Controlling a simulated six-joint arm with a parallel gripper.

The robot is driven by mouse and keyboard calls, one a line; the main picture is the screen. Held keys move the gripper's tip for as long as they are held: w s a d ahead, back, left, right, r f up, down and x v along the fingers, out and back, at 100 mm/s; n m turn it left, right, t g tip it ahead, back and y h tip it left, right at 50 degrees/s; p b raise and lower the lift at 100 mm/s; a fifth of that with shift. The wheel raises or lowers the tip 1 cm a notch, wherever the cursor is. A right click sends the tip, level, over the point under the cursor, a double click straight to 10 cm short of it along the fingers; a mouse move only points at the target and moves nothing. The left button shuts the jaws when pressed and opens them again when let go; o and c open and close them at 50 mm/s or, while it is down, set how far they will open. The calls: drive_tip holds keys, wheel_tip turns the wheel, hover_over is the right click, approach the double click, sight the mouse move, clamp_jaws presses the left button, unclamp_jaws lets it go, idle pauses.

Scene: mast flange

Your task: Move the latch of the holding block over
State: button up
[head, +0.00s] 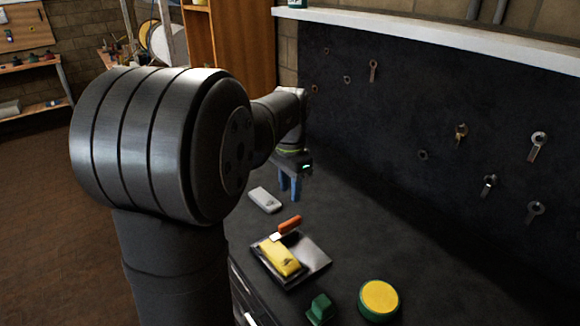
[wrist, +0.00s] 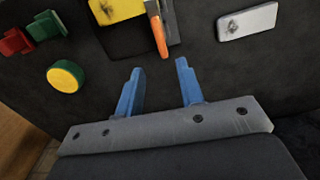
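My gripper (head: 290,186) is above the dark bench in the head view, past the grey block. In the wrist view its two blue fingers (wrist: 159,66) are apart with nothing between them. A dark metal plate (head: 315,262) lies on the bench and bears a yellow block (head: 281,257); this seems to be the holding block. An orange-handled lever (head: 288,225), likely the latch, is at the block's far end in the head view. In the wrist view the orange handle (wrist: 157,32) points toward my fingers, apart from them, beside the yellow block (wrist: 116,9).
A light grey block (head: 265,199) lies near my gripper. A green block (head: 320,309) and a yellow-topped green disc (head: 379,299) stand at the near end. A red piece (wrist: 15,41) shows in the wrist view. A dark wall panel (head: 440,120) with hung tools borders the bench.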

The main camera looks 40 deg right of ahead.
wheel_tip(320, 180, up, 6)
hover_over(290, 221)
drive_tip(key=shift+r, duration=0.1)
idle(0.6)
wheel_tip(290, 221, down, 18)
drive_tip(key=shift+r, duration=0.25)
drive_tip(key=shift+r, duration=0.15)
idle(0.5)
